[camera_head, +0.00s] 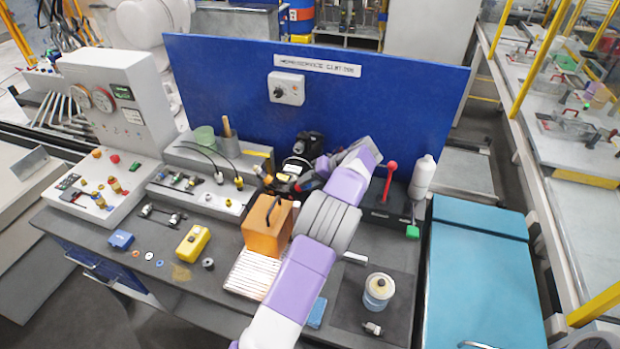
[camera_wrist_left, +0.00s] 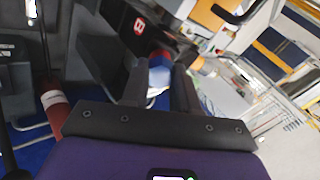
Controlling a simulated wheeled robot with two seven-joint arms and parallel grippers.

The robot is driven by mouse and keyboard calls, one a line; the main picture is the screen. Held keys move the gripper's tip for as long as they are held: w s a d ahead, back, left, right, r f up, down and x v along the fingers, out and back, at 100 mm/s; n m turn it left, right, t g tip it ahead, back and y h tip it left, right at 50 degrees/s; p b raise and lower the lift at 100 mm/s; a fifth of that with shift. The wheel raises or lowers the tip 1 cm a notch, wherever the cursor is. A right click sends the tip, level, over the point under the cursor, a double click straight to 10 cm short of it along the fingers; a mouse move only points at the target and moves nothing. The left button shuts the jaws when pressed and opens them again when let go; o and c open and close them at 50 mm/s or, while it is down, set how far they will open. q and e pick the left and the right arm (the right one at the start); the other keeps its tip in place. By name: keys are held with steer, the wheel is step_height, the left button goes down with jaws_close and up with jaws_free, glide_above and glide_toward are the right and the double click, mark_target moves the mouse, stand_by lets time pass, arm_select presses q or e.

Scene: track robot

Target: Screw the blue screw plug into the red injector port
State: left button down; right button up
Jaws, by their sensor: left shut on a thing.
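My left arm rises from the bottom of the head view and bends left, its gripper (camera_head: 287,181) low beside the black device (camera_head: 300,150) at the foot of the blue panel. In the left wrist view, the two dark fingers of the left gripper (camera_wrist_left: 160,88) are shut on a small blue piece, which looks like the blue screw plug (camera_wrist_left: 157,76). A red part (camera_wrist_left: 160,53) shows just beyond the fingertips. It may be the red injector port, and I cannot tell whether the plug touches it. In the head view the plug is too small or hidden. My right gripper is not in view.
An orange block (camera_head: 266,228) stands close below the gripper. A black box with a red lever (camera_head: 390,172) and a white bottle (camera_head: 422,177) stand to the right. A grey fitting block (camera_head: 205,190) lies to the left. The blue panel (camera_head: 400,95) closes off the back.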

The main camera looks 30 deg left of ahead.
arm_select(q)
steer(key=shift+m+p, duration=1)
steer(key=c, duration=0.7)
jaws_free()
steer(key=shift+c, duration=0.2)
steer(key=v, duration=0.7)
steer(key=shift+d+r, duration=0.2)
steer(key=shift+f, duration=0.1)
